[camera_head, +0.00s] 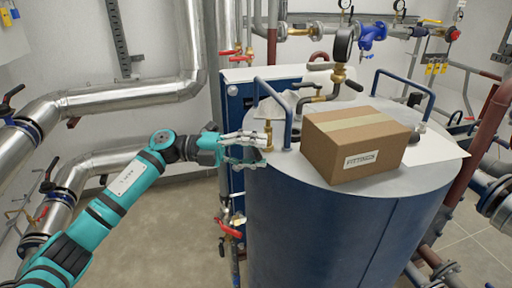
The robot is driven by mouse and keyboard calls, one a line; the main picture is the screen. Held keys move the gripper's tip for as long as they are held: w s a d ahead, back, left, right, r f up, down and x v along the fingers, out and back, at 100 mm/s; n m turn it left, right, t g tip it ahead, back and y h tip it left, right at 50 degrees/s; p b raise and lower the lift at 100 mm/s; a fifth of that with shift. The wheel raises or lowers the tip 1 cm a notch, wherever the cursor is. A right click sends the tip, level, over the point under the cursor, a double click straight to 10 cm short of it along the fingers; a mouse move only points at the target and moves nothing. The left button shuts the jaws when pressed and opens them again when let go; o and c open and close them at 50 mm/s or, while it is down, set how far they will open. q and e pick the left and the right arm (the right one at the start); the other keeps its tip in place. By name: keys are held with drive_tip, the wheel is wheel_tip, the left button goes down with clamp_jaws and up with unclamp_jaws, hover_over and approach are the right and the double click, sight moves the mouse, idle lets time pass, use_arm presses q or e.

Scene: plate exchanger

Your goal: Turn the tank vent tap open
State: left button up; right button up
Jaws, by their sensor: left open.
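The blue tank (330,235) stands at centre right with a pale grey lid. On its lid, a bent pipe carries a brass tap (338,78) with a dark lever and a round gauge above it. A small upright brass fitting (268,134) stands at the lid's left edge. I cannot tell for certain which of the two is the vent tap. My left gripper (262,143) is open at the lid's left edge, with its fingertips close to the small brass fitting. Whether they touch it is too small to tell. My right gripper is out of view.
A cardboard box (345,157) sits on the lid, right of my left gripper. Blue handles (287,120) rise from the lid, one just behind the fingertips. Red-levered valves (230,228) hang left of the tank. The floor (165,235) at lower left is clear.

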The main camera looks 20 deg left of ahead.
use_arm(q)
drive_tip(key=shift+d, duration=0.1)
clamp_jaws()
idle(0.5)
